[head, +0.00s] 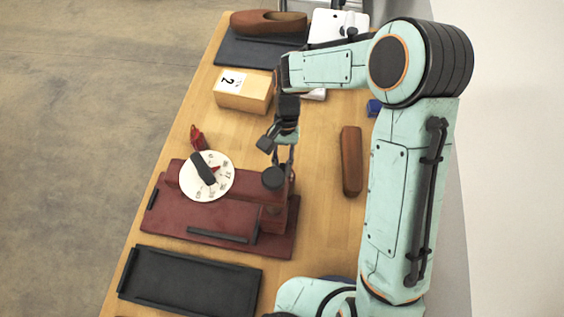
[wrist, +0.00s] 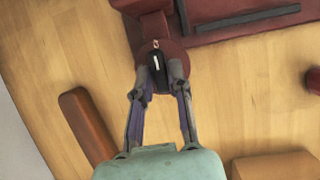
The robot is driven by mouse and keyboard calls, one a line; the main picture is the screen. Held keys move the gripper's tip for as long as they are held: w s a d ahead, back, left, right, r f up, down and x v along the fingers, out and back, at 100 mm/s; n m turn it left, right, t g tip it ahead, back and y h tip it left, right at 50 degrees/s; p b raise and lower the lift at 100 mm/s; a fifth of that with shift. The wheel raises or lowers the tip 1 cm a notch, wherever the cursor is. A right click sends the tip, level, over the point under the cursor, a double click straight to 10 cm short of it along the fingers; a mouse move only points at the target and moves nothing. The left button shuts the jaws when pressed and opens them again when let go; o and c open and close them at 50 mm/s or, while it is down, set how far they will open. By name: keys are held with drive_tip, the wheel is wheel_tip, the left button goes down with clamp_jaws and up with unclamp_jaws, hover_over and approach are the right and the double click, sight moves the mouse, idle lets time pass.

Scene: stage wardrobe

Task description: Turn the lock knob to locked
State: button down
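The lock knob (wrist: 156,62) is dark and round with a white mark pointing roughly up the wrist picture. A small red-and-white sign sits just beyond it. In the head view the knob (head: 272,179) stands at the right end of a dark red fixture (head: 274,217). My gripper (wrist: 159,72) is at the knob, its two fingers apart with one tip on each side of it. Whether the tips touch the knob is not clear. In the head view my gripper (head: 282,167) is just behind the knob, pointing down.
A white dial (head: 220,185) with a dark handle and red pointer stands left of the knob. A red object (head: 198,137) is behind it. A black tray (head: 190,283) lies in front, a brown block (head: 351,160) to the right, a box marked 2 (head: 245,97) behind.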

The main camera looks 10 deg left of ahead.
drive_tip(key=shift+n, duration=0.6)
drive_tip(key=c, duration=1.1)
unclamp_jaws()
drive_tip(key=shift+o, duration=0.2)
drive_tip(key=v, duration=1.2)
drive_tip(key=shift+a, duration=0.3)
